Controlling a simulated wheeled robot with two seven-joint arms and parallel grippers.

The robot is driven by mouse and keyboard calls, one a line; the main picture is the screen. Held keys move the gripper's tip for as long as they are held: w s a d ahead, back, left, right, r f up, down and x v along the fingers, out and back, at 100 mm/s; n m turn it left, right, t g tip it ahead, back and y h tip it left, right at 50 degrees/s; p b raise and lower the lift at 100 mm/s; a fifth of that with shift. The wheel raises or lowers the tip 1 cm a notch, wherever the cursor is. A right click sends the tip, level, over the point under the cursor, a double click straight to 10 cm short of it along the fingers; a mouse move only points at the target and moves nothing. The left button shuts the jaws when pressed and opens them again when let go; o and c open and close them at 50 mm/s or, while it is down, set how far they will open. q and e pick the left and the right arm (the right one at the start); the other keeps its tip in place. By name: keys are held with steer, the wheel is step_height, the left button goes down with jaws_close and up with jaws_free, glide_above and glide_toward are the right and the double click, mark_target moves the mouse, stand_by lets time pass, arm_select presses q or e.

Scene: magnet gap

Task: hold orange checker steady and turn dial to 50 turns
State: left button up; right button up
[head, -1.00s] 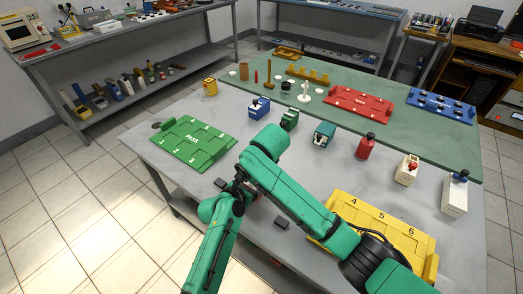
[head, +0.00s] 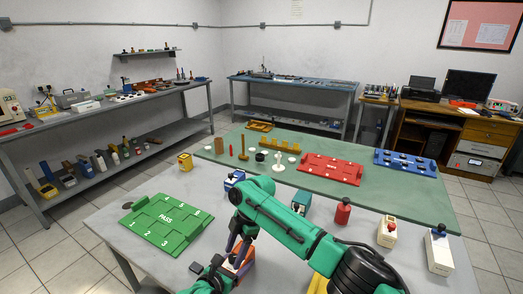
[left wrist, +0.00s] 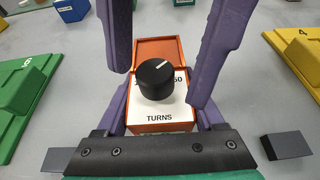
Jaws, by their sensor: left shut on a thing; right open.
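The orange checker (left wrist: 160,125) is a small box with a white face marked TURNS and an open orange lid; part of it shows in the head view (head: 244,262). Its black dial (left wrist: 156,82) has a white pointer line slanting up and right; 50 is printed on the right. My left gripper (left wrist: 160,117) is shut on the checker, its purple fingers along both sides. My right gripper (left wrist: 158,88) is open, its fingers coming from above on either side of the dial, apart from it in the picture. In the head view, my arms hide much of the checker.
A green PASS tray (head: 165,221) lies on the left. A yellow tray (left wrist: 300,50) is on the right. Dark blocks (left wrist: 288,146) sit beside the checker. Other checkers, blue, teal, red (head: 343,212) and white (head: 387,232), stand in a row behind.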

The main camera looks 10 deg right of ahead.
steer(key=v, duration=1.2)
steer(key=w+d+r+m+t+h, duration=0.1)
steer(key=w+d+r+t, duration=0.2)
steer(key=w, duration=0.6)
steer(key=w+d+r+m+t, duration=0.1)
steer(key=w+d+r+t, duration=0.2)
steer(key=w+r+t, duration=0.4)
steer(key=w+t, duration=0.2)
steer(key=shift+w+r+m+t+h, duration=0.3)
steer(key=shift+h, duration=0.1)
steer(key=shift+d, duration=0.1)
arm_select(q)
steer(key=o, duration=1.6)
